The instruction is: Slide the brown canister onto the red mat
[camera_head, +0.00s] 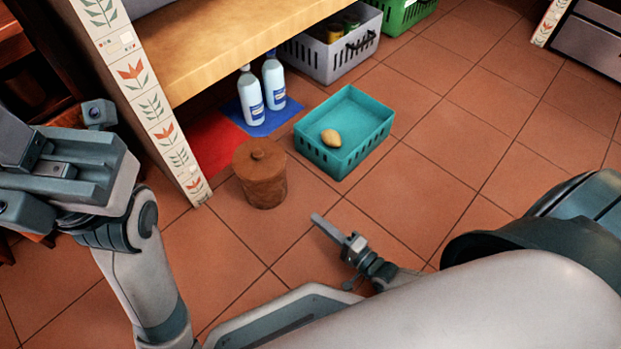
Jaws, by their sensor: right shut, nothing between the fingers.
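The brown canister (261,180) with a knobbed lid stands upright on the tiled floor, in front of the low shelf. The red mat (212,143) lies on the floor under the shelf, behind and left of the canister. The canister hides part of the mat's front area, and the tiled post hides its left part. My right gripper (322,223) is shut and empty, low over the floor, to the right and front of the canister and apart from it. My left arm is at the left edge; its gripper's fingertips cannot be made out clearly.
A blue mat (262,124) with two white bottles (250,98) (274,80) lies beside the red mat. A teal basket (365,147) holding a potato-like item (331,138) stands right of the canister. A grey crate (333,52) and green crate (403,14) stand behind. Floor at right is clear.

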